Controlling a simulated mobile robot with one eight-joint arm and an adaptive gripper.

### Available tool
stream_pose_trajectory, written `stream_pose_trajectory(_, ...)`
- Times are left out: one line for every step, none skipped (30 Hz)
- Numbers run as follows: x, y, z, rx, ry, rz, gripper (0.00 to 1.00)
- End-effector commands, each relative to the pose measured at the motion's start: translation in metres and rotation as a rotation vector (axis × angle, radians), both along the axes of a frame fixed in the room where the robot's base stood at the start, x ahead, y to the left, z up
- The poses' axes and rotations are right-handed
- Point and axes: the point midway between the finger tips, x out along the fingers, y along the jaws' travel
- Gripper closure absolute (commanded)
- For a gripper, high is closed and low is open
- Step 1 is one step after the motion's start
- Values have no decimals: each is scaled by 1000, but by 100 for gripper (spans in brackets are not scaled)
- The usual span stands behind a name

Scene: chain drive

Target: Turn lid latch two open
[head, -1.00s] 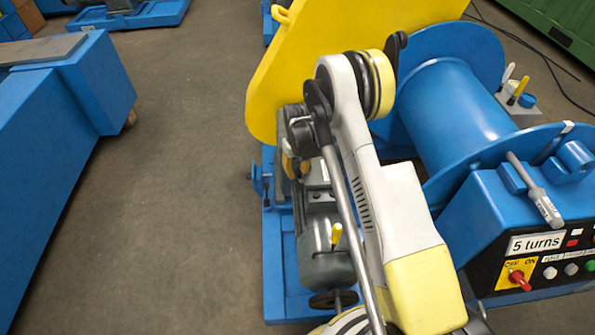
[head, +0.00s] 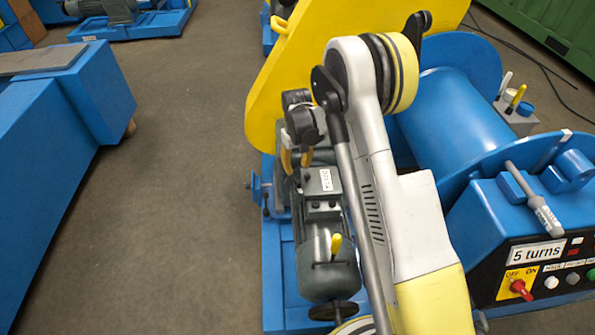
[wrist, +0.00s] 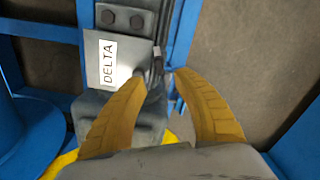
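I cannot clearly make out lid latch two in either view. The yellow guard (head: 330,55), which may be the lid, stands upright behind my arm in the head view, with a yellow handle (head: 281,24) at its upper left. A bit of its yellow edge shows at the bottom left of the wrist view (wrist: 62,165). My gripper (head: 295,161) points down beside the guard, above the far end of the grey motor (head: 329,267). In the wrist view my gripper (wrist: 162,75) has its two yellow fingers apart, with nothing between the tips.
The motor's terminal box (wrist: 102,65) with its DELTA label is close beyond the fingers. A blue drum (head: 440,110) and a control box (head: 520,225) stand right of my arm. A blue block (head: 60,130) is at left, with clear floor (head: 190,180) between.

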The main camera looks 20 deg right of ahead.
Motion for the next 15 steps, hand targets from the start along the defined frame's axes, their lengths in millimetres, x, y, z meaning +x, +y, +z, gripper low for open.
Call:
stream_pose_trajectory(0, 0, 1, 0, 0, 0, 64)
stream_pose_trajectory(0, 0, 1, 0, 0, 0, 64)
stream_pose_trajectory(0, 0, 1, 0, 0, 0, 64)
stream_pose_trajectory(0, 0, 1, 0, 0, 0, 64)
stream_pose_trajectory(0, 0, 1, 0, 0, 0, 64)
stream_pose_trajectory(0, 0, 1, 1, 0, 0, 64)
stream_pose_trajectory(0, 0, 1, 1, 0, 1, 64)
stream_pose_trajectory(0, 0, 1, 1, 0, 1, 56)
stream_pose_trajectory(0, 0, 1, 1, 0, 5, 48)
stream_pose_trajectory(0, 0, 1, 1, 0, 16, 48)
stream_pose_trajectory(0, 0, 2, 1, 0, 34, 48)
stream_pose_trajectory(0, 0, 3, 1, 0, 77, 48)
stream_pose_trajectory(0, 0, 4, 1, 0, 123, 48)
stream_pose_trajectory(0, 0, 5, 1, 0, 180, 48)
stream_pose_trajectory(0, 0, 8, 1, 0, 275, 48)
